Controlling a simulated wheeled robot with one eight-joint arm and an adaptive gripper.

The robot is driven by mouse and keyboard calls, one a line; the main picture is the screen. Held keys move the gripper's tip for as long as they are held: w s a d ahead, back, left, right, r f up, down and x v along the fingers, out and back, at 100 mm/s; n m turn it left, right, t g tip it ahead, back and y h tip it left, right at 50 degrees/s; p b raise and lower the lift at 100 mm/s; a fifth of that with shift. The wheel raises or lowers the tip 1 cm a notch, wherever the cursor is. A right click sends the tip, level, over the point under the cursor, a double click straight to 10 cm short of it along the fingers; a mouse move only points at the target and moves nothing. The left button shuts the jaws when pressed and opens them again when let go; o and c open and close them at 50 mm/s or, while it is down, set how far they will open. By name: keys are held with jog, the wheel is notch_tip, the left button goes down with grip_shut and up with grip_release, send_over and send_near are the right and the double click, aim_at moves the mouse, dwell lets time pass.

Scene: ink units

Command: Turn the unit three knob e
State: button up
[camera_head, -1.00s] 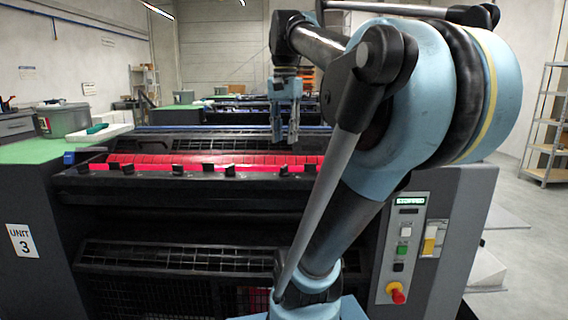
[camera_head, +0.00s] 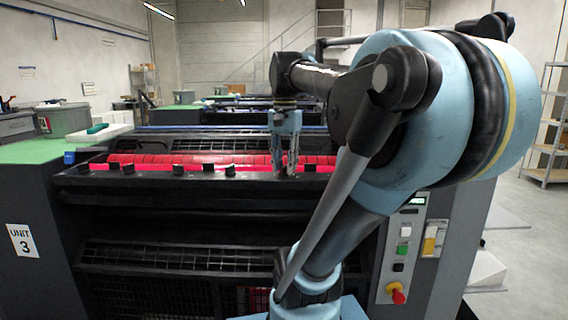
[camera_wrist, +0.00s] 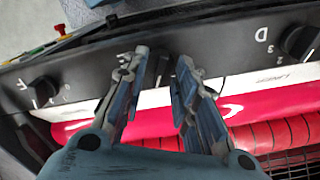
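Unit 3 is the dark press with a "UNIT 3" plate (camera_head: 22,240) and a row of black knobs along its red roller. In the wrist view, knob F (camera_wrist: 43,91) is at the left and knob D (camera_wrist: 299,41) at the right. The partly covered label between them appears to be E (camera_wrist: 124,58). A dark part of the knob there (camera_wrist: 162,70) shows between my fingertips, mostly hidden. My gripper (camera_head: 284,172) points down at the knob row; in the wrist view its fingers (camera_wrist: 163,62) are apart, one on each side of that knob. Contact cannot be told.
A red roller (camera_head: 210,160) runs behind the knob row. A control panel (camera_head: 404,245) with a red stop knob (camera_head: 397,293) is on the press's right end. A grey bin (camera_head: 65,120) stands on the green top at left. My arm hides the right knobs.

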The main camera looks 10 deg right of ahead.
grip_shut()
jog(key=shift+n, duration=0.3)
jog(key=n, duration=0.4)
jog(key=shift+a+n, duration=0.1)
jog(key=shift+n, duration=0.2)
jog(key=shift+w+n, duration=0.1)
jog(key=shift+n, duration=2.2)
jog(key=shift+o, duration=1.3)
grip_release()
